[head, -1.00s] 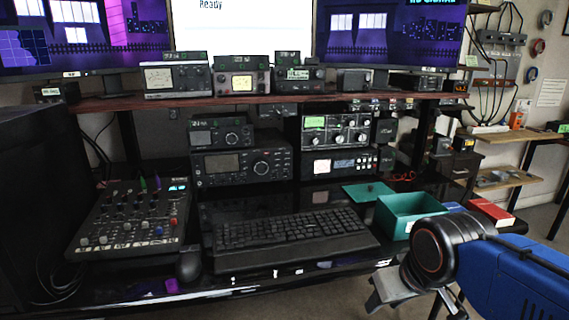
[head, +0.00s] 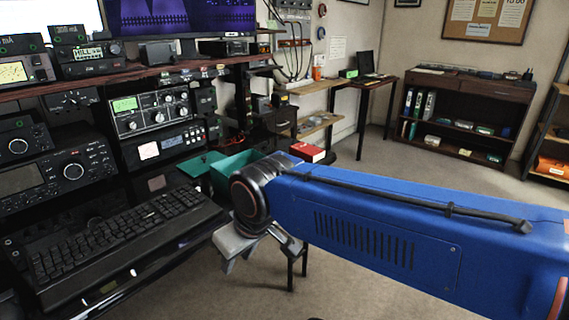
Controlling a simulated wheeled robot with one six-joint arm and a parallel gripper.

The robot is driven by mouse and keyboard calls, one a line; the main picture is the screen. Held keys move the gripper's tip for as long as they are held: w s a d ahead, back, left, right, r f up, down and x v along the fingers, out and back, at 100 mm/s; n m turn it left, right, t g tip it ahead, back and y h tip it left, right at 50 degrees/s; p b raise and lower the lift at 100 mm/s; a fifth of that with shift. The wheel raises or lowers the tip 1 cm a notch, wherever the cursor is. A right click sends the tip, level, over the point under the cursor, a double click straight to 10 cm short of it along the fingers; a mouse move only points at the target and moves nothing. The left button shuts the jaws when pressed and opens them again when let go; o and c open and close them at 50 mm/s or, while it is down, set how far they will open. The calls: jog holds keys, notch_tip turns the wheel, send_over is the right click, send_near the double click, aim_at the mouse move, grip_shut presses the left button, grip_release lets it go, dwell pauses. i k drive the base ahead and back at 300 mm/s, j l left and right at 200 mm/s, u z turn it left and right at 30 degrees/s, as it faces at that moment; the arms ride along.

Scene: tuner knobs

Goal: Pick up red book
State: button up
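The red book (head: 307,152) lies flat at the right end of the desk, its white page edge facing me. It is just beyond my blue arm, which hides what is directly in front of it. My gripper (head: 262,260) hangs at the end of the arm, nearer to me and lower in the picture than the book. Its two grey fingers stand apart with nothing seen between them, so it looks open. It is apart from the book.
A green open box (head: 232,172) stands left of the book, with its lid beside it. A keyboard (head: 120,235) and radios (head: 150,110) fill the desk at left. A bookcase (head: 460,120) stands at the back right, with clear carpet (head: 390,160) before it.

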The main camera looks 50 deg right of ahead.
aim_at(309, 153)
jog(key=l+z, duration=0.3)
jog(key=z, duration=0.2)
jog(key=l+z, duration=0.3)
jog(key=z, duration=0.2)
jog(key=j+z, duration=0.2)
jog(key=j, duration=0.5)
